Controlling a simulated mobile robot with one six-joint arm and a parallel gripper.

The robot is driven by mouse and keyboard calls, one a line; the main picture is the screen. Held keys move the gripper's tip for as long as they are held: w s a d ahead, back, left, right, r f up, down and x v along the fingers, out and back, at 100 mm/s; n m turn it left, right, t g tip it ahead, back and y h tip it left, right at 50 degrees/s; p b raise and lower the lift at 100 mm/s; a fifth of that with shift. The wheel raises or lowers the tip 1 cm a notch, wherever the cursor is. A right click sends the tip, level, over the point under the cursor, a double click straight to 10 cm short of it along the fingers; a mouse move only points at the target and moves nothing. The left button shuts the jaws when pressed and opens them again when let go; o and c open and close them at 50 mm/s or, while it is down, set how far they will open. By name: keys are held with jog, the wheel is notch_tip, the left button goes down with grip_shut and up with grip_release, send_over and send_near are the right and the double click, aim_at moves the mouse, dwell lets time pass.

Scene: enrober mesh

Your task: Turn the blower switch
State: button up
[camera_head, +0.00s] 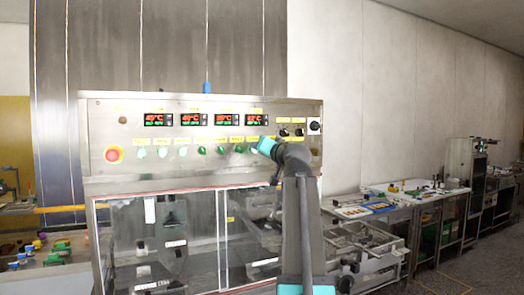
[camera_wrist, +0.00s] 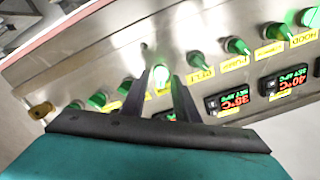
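A row of green rotary switches with yellow labels runs along the steel control panel (camera_head: 130,118). In the wrist view the panel is upside down, with readable labels HOOD, PUMP and BELT. My gripper (camera_wrist: 160,80) is open, its two dark fingers pointing at the panel on either side of one green switch (camera_wrist: 159,76). This switch is beside the BELT switch (camera_wrist: 197,60); its yellow label (camera_wrist: 163,92) is partly covered and I cannot read it. I cannot tell which switch is the blower, or whether the fingers touch the knob. In the head view my arm hides the fingertips.
Red temperature displays (camera_head: 192,119) sit above the switches. A red emergency button (camera_head: 114,155) is at the panel's left, and black knobs (camera_head: 284,132) at its right. Glass doors (camera_head: 180,240) are below. Neighbouring switches stand close on both sides of the fingers.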

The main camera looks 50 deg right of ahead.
jog(key=shift+f, duration=0.1)
jog(key=b+v, duration=0.3)
jog(key=v, duration=1)
jog(key=shift+s+a, duration=0.2)
jog(key=shift+s, duration=0.15)
